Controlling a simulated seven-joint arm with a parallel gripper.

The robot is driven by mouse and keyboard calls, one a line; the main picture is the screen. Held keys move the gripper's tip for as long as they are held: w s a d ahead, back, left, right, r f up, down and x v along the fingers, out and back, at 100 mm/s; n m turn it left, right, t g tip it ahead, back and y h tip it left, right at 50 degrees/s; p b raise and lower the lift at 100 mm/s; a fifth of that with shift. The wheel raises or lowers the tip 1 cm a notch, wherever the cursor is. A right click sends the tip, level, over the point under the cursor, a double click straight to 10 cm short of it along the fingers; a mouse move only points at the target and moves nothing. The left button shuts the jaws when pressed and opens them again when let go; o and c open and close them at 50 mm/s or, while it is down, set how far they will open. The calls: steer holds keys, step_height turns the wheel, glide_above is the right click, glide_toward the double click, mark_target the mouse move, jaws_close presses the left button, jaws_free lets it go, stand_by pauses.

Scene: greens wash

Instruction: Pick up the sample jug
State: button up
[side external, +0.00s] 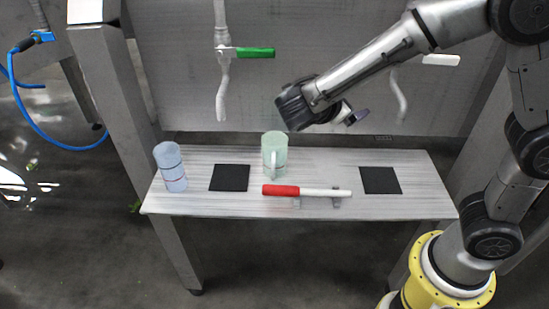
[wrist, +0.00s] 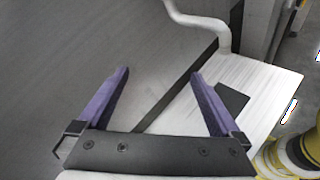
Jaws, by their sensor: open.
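The sample jug (side external: 274,152) is a pale green, translucent jug that stands upright on the light table (side external: 310,170), near its middle. Its handle faces the camera in the side external view. My gripper (side external: 357,117) is above the table's back edge, up and to the right of the jug, and does not touch it. In the wrist view my gripper (wrist: 160,97) shows two purple fingers spread wide with nothing between them. The jug does not show in the wrist view.
A red-and-white handled tool (side external: 310,191) lies in front of the jug. A blue cylindrical container (side external: 171,167) stands at the left end. Two black squares, left (side external: 230,178) and right (side external: 380,180), lie on the table. A green-handled valve (side external: 254,52) is on the back panel.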

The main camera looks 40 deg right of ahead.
mark_target(274, 152)
steer(key=w+a+f+n+t, duration=0.1)
steer(key=a+f+n+t, duration=0.2)
steer(key=a+f+n, duration=0.1)
steer(key=w+a+f+n+t, duration=0.1)
steer(key=a+f+n+t, duration=0.2)
steer(key=a+f, duration=0.3)
steer(key=w+a+f+n+t, duration=0.1)
steer(key=a+f+n+t, duration=0.2)
steer(key=a, duration=0.6)
steer(key=shift+w+a+f+n+t, duration=0.15)
steer(key=shift+w+a+f+n, duration=0.05)
steer(key=shift+f+n, duration=0.45)
steer(key=shift+w+a+f+n+t, duration=0.15)
steer(key=shift+f+n, duration=0.3)
steer(key=shift+f, duration=0.3)
steer(key=x, duration=0.8)
steer(key=shift+w, duration=0.1)
steer(key=shift+x, duration=2.65)
steer(key=shift+d+r, duration=0.15)
steer(key=shift+c, duration=0.3)
steer(key=c, duration=1.2)
